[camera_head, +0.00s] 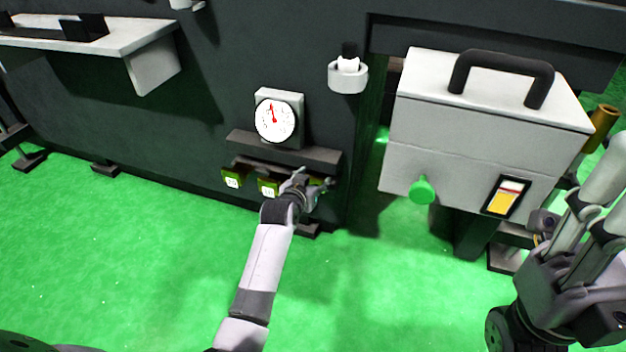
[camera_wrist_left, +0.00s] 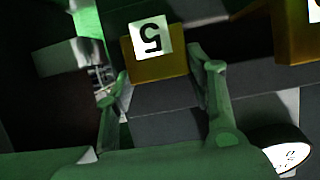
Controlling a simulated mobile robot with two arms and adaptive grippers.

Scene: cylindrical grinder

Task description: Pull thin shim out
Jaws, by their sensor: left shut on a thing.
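Yellow shim blocks with white labels sit in a row under a dark ledge on the machine front. The left one (camera_head: 231,178) and the middle one (camera_head: 268,187) show in the head view. My left gripper (camera_head: 316,187) is at the right end of this row and hides what it holds there. In the left wrist view, the fingers of my left gripper (camera_wrist_left: 158,68) are on both sides of a yellow shim (camera_wrist_left: 172,66) labelled 5, upside down. Its far part is hidden. My right arm is at the right edge, its gripper state unclear.
A dial gauge (camera_head: 274,119) stands on the ledge (camera_head: 285,147) just above the shims. A grey box (camera_head: 485,125) with a black handle and green knob (camera_head: 422,190) stands to the right. A white cup holder (camera_head: 348,76) is above. The green floor in front is clear.

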